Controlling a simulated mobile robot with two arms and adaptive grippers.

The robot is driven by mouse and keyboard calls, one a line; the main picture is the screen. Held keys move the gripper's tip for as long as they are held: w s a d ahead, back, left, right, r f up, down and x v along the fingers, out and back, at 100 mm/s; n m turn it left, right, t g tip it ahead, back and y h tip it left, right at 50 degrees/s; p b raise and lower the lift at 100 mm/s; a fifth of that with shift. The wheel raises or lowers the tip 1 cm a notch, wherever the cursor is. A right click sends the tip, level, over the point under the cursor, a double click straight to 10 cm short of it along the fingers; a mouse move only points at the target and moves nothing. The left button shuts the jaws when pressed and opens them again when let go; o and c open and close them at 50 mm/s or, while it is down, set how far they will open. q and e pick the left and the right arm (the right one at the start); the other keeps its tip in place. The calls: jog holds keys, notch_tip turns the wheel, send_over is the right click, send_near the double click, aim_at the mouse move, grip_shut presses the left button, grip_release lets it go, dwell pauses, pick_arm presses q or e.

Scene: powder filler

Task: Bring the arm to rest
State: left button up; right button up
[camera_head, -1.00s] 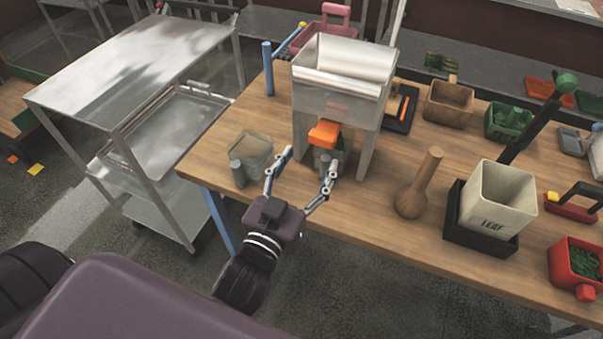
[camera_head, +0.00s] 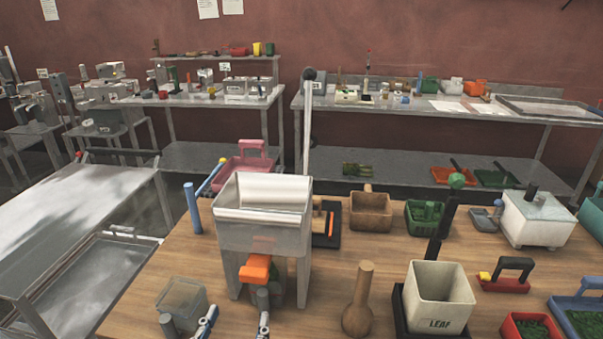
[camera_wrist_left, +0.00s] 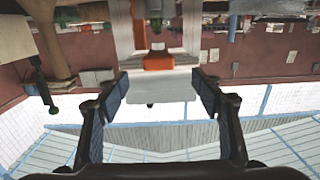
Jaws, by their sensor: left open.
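My left gripper (camera_head: 237,322) shows only by its two fingers at the bottom edge of the head view, spread apart with nothing between them. They are in front of the powder filler (camera_head: 262,215), a clear-hopper stand with an orange spout part (camera_head: 256,268). In the left wrist view, which looks upside down, the same gripper (camera_wrist_left: 162,94) is open, and the orange part (camera_wrist_left: 158,61) shows beyond the fingers. The rest of my left arm is out of the head view. My right gripper is in neither view.
A clear container (camera_head: 182,298) stands left of the filler on the wooden table. A wooden flask-shaped piece (camera_head: 359,310) and a white LEAF bin (camera_head: 440,297) stand to its right. A metal cart (camera_head: 85,205) is at the left. Benches with equipment line the back wall.

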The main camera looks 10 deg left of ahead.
pick_arm(q)
jog(key=s+a+f+g+y, duration=0.1)
jog(key=a+f+g, duration=0.25)
jog(key=f, duration=0.45)
jog(key=s+a+f+m+g, duration=0.1)
jog(key=s+f+m+g, duration=0.1)
jog(key=s+f+g, duration=1.2)
notch_tip(320, 180, down, 25)
jog(key=s+t+b, duration=0.1)
jog(key=s+t, duration=0.1)
jog(key=s, duration=0.1)
jog(key=s+a+f+g+b, duration=0.1)
jog(key=s+a+f, duration=0.2)
jog(key=s+f, duration=1.4)
jog(key=shift+s+f+h+b, duration=0.25)
jog(key=shift+f+h+b, duration=0.1)
jog(key=shift+f, duration=0.55)
